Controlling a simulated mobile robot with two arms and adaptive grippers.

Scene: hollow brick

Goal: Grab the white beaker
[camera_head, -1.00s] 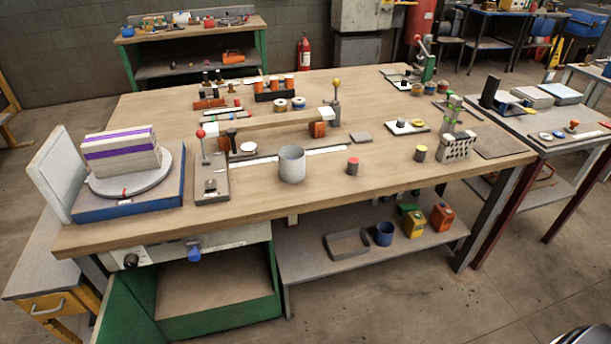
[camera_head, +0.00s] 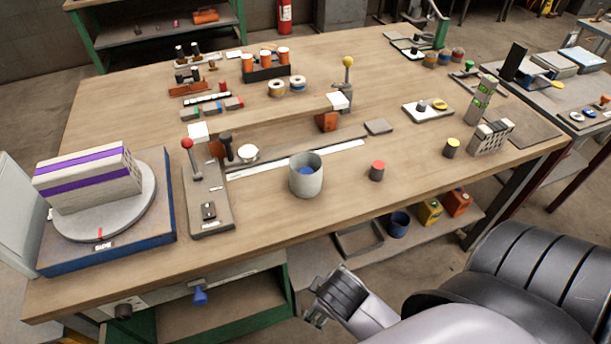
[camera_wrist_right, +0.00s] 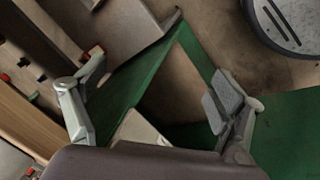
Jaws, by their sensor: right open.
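The white beaker (camera_head: 306,176) is a light grey-white open cup standing upright on the workbench, near its front edge. Something blue shows inside it. My right arm comes in from the lower right of the head view, and its gripper (camera_head: 318,298) is below and in front of the bench edge, apart from the beaker. In the right wrist view the two fingers of my right gripper (camera_wrist_right: 150,103) are spread wide with nothing between them. The beaker is not in the wrist view. My left gripper is not in view.
A small red-topped cylinder (camera_head: 377,171) stands right of the beaker. A lever fixture with a red knob (camera_head: 187,143) stands to its left. A turntable (camera_head: 105,215) carries a striped block. The green cabinet (camera_wrist_right: 130,85) lies below the bench. Bare wood lies in front of the beaker.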

